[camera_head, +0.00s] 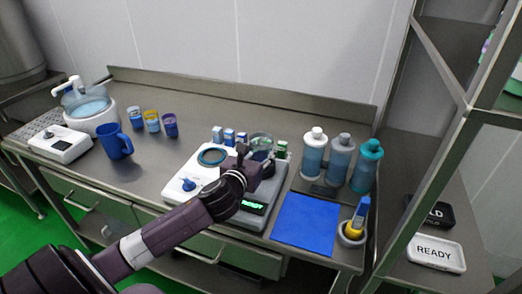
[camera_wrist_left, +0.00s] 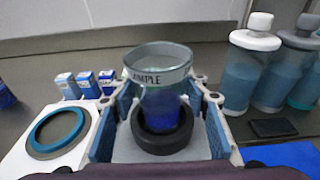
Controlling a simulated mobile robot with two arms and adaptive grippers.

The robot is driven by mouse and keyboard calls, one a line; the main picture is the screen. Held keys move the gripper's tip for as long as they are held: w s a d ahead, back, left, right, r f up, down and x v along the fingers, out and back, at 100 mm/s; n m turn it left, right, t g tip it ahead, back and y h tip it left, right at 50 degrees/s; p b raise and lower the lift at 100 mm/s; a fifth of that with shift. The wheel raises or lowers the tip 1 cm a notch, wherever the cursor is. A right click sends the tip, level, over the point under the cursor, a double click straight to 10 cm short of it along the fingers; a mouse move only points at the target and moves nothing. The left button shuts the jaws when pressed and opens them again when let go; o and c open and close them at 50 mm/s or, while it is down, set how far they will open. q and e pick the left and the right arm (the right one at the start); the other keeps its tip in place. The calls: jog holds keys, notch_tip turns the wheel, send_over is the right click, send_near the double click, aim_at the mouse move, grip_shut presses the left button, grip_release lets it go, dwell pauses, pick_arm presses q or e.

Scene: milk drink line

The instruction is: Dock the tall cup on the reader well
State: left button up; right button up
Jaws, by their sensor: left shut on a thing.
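The tall cup (camera_wrist_left: 162,80) is clear with a grey-white band marked "AMPLE" and blue liquid low inside. My left gripper (camera_wrist_left: 160,110) has its blue-padded fingers on both sides of the cup, shut on it. My right gripper is not in view.
A teal ring (camera_head: 213,156) and a blue knob (camera_head: 189,184) are on the device's left part. Small cartons (camera_head: 229,135) stand behind it. Pump bottles (camera_head: 340,160) and a blue mat (camera_head: 305,220) are to the right. A blue mug (camera_head: 116,142) stands left.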

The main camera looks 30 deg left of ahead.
pick_arm(q)
jog(key=shift+f, duration=0.35)
jog(key=shift+r, duration=0.15)
dwell(0.4)
jog(key=shift+p, duration=0.3)
dwell(0.5)
jog(key=shift+p, duration=0.4)
jog(key=shift+f+b, duration=0.4)
jog(key=shift+f, duration=0.3)
jog(key=o, duration=0.9)
